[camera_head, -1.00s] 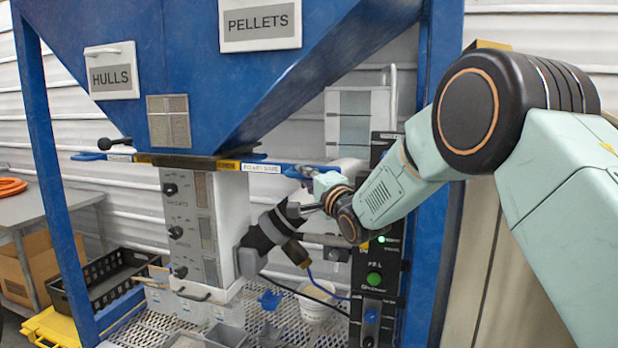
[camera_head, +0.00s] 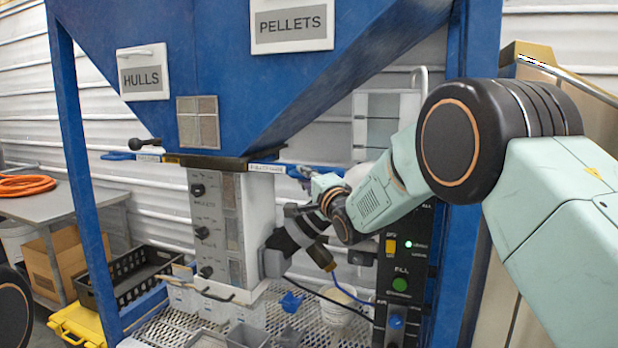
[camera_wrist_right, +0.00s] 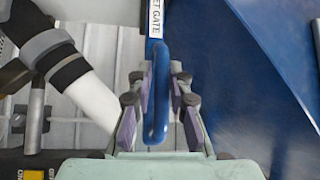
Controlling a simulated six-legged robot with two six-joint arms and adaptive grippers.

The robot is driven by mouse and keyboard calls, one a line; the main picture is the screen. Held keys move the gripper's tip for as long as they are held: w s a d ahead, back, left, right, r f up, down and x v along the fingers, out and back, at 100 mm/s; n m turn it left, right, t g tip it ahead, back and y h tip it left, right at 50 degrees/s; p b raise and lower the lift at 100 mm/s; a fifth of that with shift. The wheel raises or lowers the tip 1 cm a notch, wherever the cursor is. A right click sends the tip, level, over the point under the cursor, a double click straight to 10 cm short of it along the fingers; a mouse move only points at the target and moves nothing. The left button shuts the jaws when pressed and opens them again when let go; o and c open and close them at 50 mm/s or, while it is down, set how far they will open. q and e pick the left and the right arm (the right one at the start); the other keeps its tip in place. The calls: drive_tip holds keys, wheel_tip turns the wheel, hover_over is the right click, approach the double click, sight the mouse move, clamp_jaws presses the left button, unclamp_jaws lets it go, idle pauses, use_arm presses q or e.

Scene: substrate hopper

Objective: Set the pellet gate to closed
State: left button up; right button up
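The pellet gate is a flat slide with a white label (camera_head: 268,168) and a blue loop handle (camera_wrist_right: 157,95). It sticks out to the right under the blue hopper (camera_head: 225,110), below the PELLETS sign (camera_head: 292,24). Only a short stretch shows between hopper and label. My right gripper (camera_head: 308,176) is at the handle's outer end. In the right wrist view, the right gripper's (camera_wrist_right: 161,92) fingers lie close on both sides of the loop and look shut on it. The loop's end reaches back between the fingers. My left gripper is not in view.
A second blue handle (camera_head: 118,156) sticks out at the left, below the HULLS sign (camera_head: 143,72). A black control panel (camera_head: 400,285) with a green button stands below my right arm. A white pipe (camera_wrist_right: 95,100) with a dark band runs beside the handle.

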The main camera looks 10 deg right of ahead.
drive_tip(key=o, duration=0.3)
drive_tip(key=shift+a, duration=0.1)
drive_tip(key=shift+s+d+r, duration=0.1)
drive_tip(key=shift+d, duration=0.25)
drive_tip(key=v, duration=1.2)
drive_tip(key=shift+a, duration=0.1)
